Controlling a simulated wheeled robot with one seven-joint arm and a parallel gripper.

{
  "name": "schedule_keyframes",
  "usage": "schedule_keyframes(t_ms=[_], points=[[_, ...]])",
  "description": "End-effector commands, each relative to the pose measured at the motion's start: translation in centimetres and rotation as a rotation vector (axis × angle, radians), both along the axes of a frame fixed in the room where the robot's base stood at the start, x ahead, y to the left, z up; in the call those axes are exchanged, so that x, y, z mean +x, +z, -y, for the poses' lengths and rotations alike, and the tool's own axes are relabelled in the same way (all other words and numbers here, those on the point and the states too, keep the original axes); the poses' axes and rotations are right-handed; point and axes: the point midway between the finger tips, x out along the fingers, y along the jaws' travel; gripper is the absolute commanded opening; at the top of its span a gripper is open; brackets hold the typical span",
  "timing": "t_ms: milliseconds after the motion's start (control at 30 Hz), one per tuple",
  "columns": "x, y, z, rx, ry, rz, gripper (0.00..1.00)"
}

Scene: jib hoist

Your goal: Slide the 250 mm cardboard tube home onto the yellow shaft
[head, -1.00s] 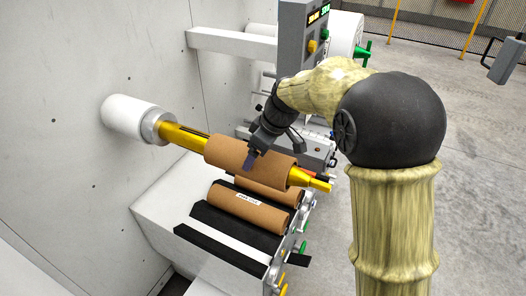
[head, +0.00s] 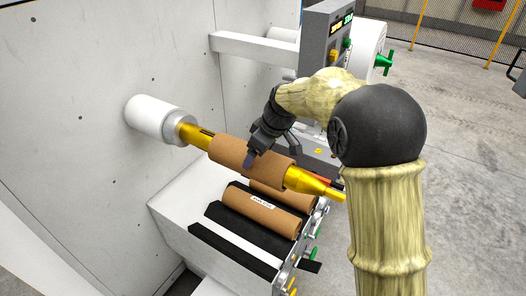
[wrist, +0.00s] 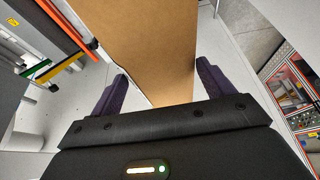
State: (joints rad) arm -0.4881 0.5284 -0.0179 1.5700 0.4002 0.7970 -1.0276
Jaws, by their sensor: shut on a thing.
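The cardboard tube (head: 228,153) is around the yellow shaft (head: 310,181) in the head view. Yellow shaft shows on both sides: a short stretch (head: 192,134) between the tube and the grey collar (head: 180,127), and the tapered free end at the right. My gripper (head: 250,160) is shut on the tube from above, near its middle. In the wrist view the tube (wrist: 140,45) fills the space between the two purple-padded fingers (wrist: 160,88). The tube's far side is hidden.
Below the shaft, a white bench (head: 178,203) carries black supports and brown tubes, one with a white label (head: 262,202). A white wall (head: 75,110) stands at the left. A grey control box (head: 327,35) stands behind. Open floor (head: 450,130) lies at the right.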

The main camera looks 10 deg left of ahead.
Motion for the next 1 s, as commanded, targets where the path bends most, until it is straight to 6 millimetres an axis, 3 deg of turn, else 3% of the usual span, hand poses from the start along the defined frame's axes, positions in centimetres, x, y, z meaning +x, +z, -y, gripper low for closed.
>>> schedule_keyframes(t_ms=[1000], points=[[1.7,0.2,-5.3,0.001,0.001,0.002,0.41]])
